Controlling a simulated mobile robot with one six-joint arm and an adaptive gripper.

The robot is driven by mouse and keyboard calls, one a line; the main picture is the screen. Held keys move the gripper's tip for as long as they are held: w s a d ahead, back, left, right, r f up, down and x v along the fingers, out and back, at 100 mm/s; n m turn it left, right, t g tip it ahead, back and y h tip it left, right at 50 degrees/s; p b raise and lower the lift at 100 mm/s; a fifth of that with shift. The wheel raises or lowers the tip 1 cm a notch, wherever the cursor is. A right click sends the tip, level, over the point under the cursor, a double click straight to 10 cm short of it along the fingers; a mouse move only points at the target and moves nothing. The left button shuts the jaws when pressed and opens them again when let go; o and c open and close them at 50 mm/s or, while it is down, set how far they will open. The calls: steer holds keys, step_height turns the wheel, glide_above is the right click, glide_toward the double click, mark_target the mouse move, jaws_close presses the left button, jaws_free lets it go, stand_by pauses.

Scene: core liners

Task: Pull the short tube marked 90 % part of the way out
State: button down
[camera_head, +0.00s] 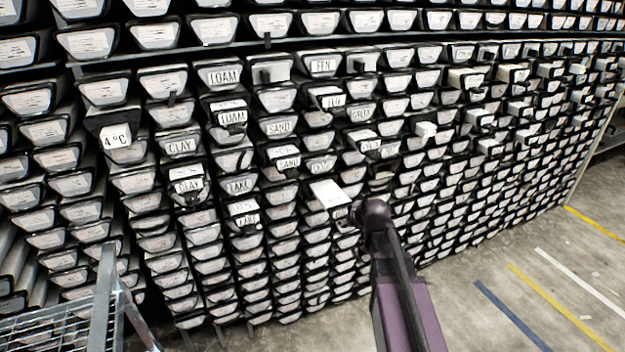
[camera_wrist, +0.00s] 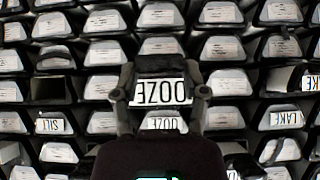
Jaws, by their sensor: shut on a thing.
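My gripper (camera_head: 350,214) is at the front end of a short tube (camera_head: 325,194) that sticks out of the rack with its pale top showing. In the wrist view, my gripper (camera_wrist: 159,94) has one finger on each side of a tube end labelled OOZE (camera_wrist: 160,90), which reads upside down. It is shut on this tube. A second OOZE label (camera_wrist: 161,124) shows just below it in that view, partly hidden by my gripper's body. I cannot read a 90 % mark on any tube in either view.
Several short tubes jut out of the rack around my gripper. A metal wire cart (camera_head: 100,310) stands at the lower left. Bare floor (camera_head: 500,270) lies at the right.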

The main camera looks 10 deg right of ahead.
steer(key=s+d, duration=0.2)
steer(key=s, duration=0.4)
steer(key=shift+s+d, duration=0.15)
steer(key=shift+s, duration=0.25)
stand_by(0.4)
steer(key=shift+c, duration=0.2)
jaws_free()
stand_by(0.3)
